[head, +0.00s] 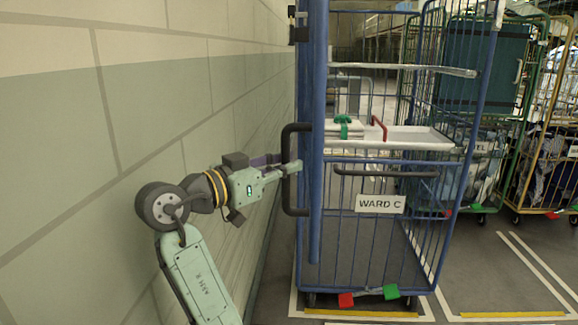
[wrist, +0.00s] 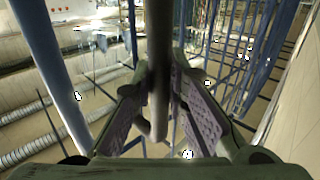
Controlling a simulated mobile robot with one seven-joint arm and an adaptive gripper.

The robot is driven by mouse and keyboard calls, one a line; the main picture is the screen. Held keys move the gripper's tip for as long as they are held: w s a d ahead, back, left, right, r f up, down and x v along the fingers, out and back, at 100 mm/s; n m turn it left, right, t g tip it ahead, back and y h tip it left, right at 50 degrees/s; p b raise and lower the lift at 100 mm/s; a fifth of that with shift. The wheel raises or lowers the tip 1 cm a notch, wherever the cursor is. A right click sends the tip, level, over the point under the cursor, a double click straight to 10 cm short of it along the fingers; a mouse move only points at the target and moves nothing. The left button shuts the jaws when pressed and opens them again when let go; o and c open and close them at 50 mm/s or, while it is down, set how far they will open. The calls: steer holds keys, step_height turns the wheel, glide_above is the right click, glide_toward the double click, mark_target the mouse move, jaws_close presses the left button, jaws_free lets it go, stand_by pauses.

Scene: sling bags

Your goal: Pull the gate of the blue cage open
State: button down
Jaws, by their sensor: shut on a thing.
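The blue cage (head: 486,75) stands on the floor right of the wall, with a white WARD C label (head: 380,204) on its lower mesh. A tall blue tube frame (head: 316,225) at its left side carries a black upright handle (head: 287,200) and appears nearly edge-on. I cannot tell how far this gate is open. My gripper (head: 286,170) is shut on the handle's upright bar, about mid-height. In the wrist view, the purple finger pads of my gripper (wrist: 168,90) sit on both sides of the dark handle bar (wrist: 158,40); the exact contact is partly hidden.
A pale block wall (head: 100,130) stands close on the left. The cage has a white shelf (head: 415,138) with folded items, and red (head: 346,300) and green (head: 391,292) pedals below. Other loaded cages (head: 545,110) stand at the right; marked floor (head: 500,270) lies clear before them.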

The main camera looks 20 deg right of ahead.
steer(key=c, duration=1.6)
jaws_free()
steer(key=shift+o, duration=0.2)
